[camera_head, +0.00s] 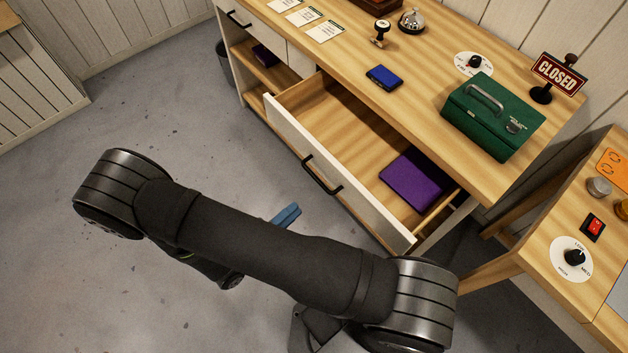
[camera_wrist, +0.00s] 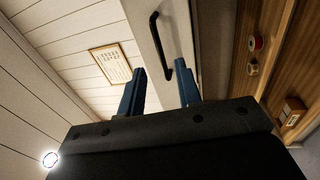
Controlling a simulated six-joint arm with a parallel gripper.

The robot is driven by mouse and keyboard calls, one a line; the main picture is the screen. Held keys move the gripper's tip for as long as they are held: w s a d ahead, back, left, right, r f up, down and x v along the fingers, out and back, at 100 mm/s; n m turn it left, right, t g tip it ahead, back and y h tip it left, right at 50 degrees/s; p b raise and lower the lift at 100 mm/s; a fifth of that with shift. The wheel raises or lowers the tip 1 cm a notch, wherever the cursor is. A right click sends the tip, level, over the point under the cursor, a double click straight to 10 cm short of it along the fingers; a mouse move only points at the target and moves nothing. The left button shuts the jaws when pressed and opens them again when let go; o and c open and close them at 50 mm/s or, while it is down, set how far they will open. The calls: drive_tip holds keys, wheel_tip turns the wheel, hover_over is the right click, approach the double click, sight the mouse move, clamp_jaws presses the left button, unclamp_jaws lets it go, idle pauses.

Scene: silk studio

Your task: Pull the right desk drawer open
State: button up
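The right desk drawer stands open, its white front (camera_head: 375,205) well out from the desk. A purple book-like item (camera_head: 413,182) lies inside it. Its black bar handle (camera_head: 321,176) is on the front; a black handle (camera_wrist: 156,45) also shows in the wrist view, just beyond my fingertips. My gripper (camera_head: 287,215) is over the floor in front of the drawer, apart from the handle in the head view and mostly hidden behind my arm. In the wrist view its two blue fingers (camera_wrist: 161,66) are spread, with nothing visibly held.
The desktop (camera_head: 345,55) holds a green cash box (camera_head: 490,115), a blue pad (camera_head: 384,77), a bell (camera_head: 411,20) and a closed sign (camera_head: 557,75). A side table (camera_head: 540,255) stands at right. The floor (camera_head: 60,285) at left is clear.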

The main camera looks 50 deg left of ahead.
drive_tip(key=s+d+n+g+y, duration=0.2)
drive_tip(key=s+d+n+y, duration=0.25)
drive_tip(key=s+y, duration=0.25)
drive_tip(key=x, duration=1.7)
drive_tip(key=shift+w, duration=0.4)
drive_tip(key=shift+f+n, duration=0.15)
drive_tip(key=shift+n, duration=0.1)
clamp_jaws()
